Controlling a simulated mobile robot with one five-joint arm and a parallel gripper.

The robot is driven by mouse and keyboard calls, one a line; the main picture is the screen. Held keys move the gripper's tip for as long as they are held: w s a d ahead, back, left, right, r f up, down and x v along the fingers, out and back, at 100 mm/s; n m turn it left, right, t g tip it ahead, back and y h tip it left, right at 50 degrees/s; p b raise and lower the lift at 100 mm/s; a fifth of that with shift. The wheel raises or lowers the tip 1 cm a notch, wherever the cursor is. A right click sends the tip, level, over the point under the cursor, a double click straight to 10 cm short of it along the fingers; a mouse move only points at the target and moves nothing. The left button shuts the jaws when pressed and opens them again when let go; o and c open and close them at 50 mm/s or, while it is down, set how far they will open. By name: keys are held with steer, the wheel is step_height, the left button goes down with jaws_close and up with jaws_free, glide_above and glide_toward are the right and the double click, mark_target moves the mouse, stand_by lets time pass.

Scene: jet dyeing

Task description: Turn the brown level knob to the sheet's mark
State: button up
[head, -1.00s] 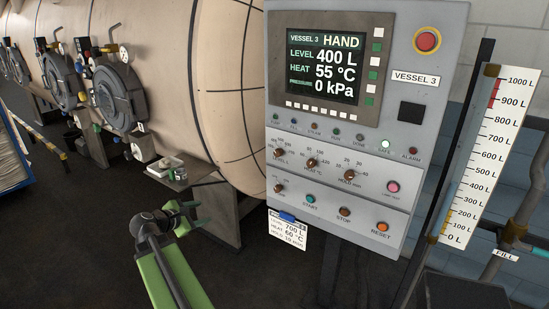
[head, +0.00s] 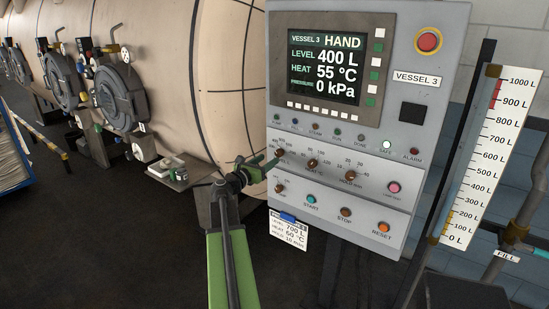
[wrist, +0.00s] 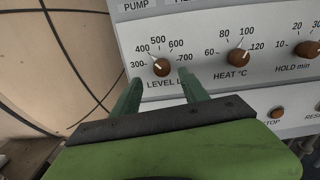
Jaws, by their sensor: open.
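The brown level knob (wrist: 161,67) is at the left of the knob row in the wrist view, its white pointer line aimed up-left near the 400 mark. In the head view the level knob (head: 280,153) is partly behind my fingertips. My gripper (wrist: 160,80) is open, its two green fingers on either side of and just below the knob; contact cannot be told. It also shows in the head view (head: 266,165) at the panel's left edge. The sheet (head: 288,234) hangs under the panel and reads 700 L, 60 °C, 10 min.
The display (head: 325,66) reads HAND, level 400 L, 55 °C, 0 kPa. The heat knob (wrist: 239,58) and hold knob (head: 350,175) sit to the right. Start (head: 311,199), stop and reset buttons are below. The vessel (head: 160,60) stands left of the panel.

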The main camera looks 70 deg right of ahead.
mark_target(277, 154)
steer(key=x, duration=0.6)
steer(key=shift+d, duration=0.15)
